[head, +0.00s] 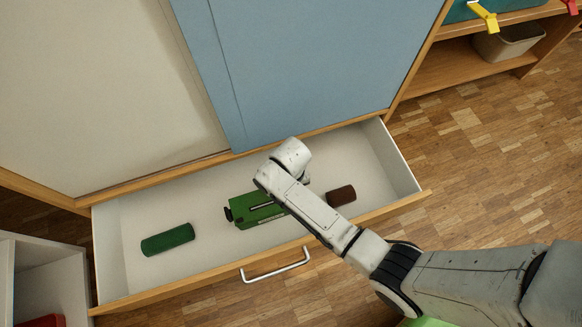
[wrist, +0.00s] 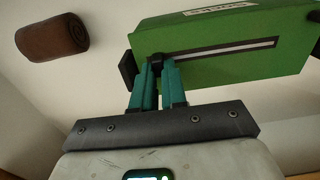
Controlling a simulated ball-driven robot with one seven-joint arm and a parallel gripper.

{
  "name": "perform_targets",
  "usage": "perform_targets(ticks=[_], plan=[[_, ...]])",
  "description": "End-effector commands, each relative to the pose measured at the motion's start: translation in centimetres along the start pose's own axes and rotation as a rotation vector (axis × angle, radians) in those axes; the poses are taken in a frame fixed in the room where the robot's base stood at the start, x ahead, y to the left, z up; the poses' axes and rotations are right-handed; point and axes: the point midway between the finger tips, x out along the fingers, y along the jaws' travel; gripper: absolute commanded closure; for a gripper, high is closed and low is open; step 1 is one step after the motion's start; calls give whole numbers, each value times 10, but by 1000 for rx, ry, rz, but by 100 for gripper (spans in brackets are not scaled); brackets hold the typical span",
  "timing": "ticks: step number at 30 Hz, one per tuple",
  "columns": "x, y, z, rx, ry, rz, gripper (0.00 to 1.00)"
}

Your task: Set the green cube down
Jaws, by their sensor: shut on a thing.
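The green cube (head: 246,213) looks like an oblong green box with a dark slot and a black knob at one end. It is inside the open drawer (head: 124,228), partly hidden behind my arm in the head view. In the wrist view the green box (wrist: 225,42) is just beyond my gripper (wrist: 158,70). The teal fingers are close together at a small black part on its slotted face, and are shut on it. My fingertips are hidden in the head view. I cannot tell whether the box touches the drawer floor.
A dark green cylinder (head: 168,240) lies at the drawer's left. A brown cylinder (head: 341,195) lies right of the box; it also shows in the wrist view (wrist: 58,38). Drawer floor is clear between the green cylinder and the box. The drawer front has a metal handle (head: 276,267).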

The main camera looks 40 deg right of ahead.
Motion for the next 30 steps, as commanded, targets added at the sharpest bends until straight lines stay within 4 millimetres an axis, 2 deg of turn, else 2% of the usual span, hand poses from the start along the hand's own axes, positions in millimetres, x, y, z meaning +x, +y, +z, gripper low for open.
perform_targets(ticks=[6, 7, 14, 23, 26, 30], plan=[[2, 0, 0, 0, 0, 0, 100], [2, 0, 0, 0, 0, 0, 85], [1, 0, 0, 0, 0, 0, 63], [-2, 0, 0, 0, 1, 0, 62], [-14, 0, 0, 0, 2, -1, 62], [-41, 0, 0, 0, 3, -1, 62]])
